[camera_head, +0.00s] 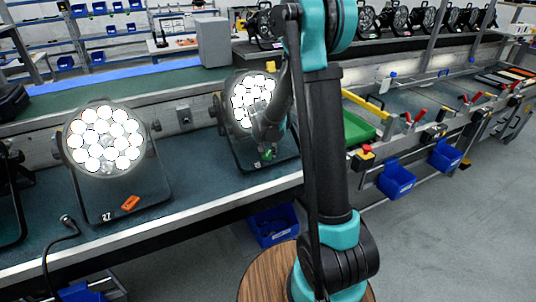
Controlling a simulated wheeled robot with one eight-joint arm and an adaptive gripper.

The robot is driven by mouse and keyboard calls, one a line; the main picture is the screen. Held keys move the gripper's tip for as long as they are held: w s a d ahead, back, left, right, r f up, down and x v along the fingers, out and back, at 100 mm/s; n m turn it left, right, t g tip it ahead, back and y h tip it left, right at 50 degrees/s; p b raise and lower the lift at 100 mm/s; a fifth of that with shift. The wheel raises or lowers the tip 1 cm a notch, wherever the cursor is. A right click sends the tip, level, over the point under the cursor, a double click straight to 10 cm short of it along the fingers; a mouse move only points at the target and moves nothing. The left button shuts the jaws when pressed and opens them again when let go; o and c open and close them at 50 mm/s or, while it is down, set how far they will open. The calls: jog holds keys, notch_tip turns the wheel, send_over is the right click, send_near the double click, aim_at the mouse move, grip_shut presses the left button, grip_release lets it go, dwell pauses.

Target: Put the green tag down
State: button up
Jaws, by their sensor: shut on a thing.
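My gripper (267,145) is in front of the right-hand lit par can (243,92), low over the dark board (245,162) that bears this light. It is shut on a small green tag (267,155), of which only a little shows at the fingertips. I cannot tell whether the tag touches the board. An orange tag (130,203) lies on the board (157,190) of the left lit par can (107,140), near the number 27.
The par cans stand on a long bench (215,178) with a metal front edge. A black cable (66,232) lies at the left. Blue bins (397,180) hang along the bench at the right, and a green tray (358,128) sits behind my arm.

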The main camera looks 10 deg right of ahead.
jog(key=shift+f, duration=0.7)
jog(key=o, duration=0.9)
jog(key=shift+f, duration=0.15)
jog(key=shift+o, duration=0.2)
jog(key=v, duration=1.2)
jog(key=s+d+f+n, duration=0.1)
jog(key=s+d, duration=0.1)
jog(key=s, duration=0.6)
jog(key=s+d+f+n+y, duration=0.1)
jog(key=s+d+f+n, duration=0.1)
jog(key=s, duration=0.7)
jog(key=s+d+f+n+y, duration=0.1)
jog(key=s+d+f+n, duration=0.1)
jog(key=s, duration=0.7)
jog(key=shift+d+f, duration=0.25)
jog(key=shift+d, duration=0.55)
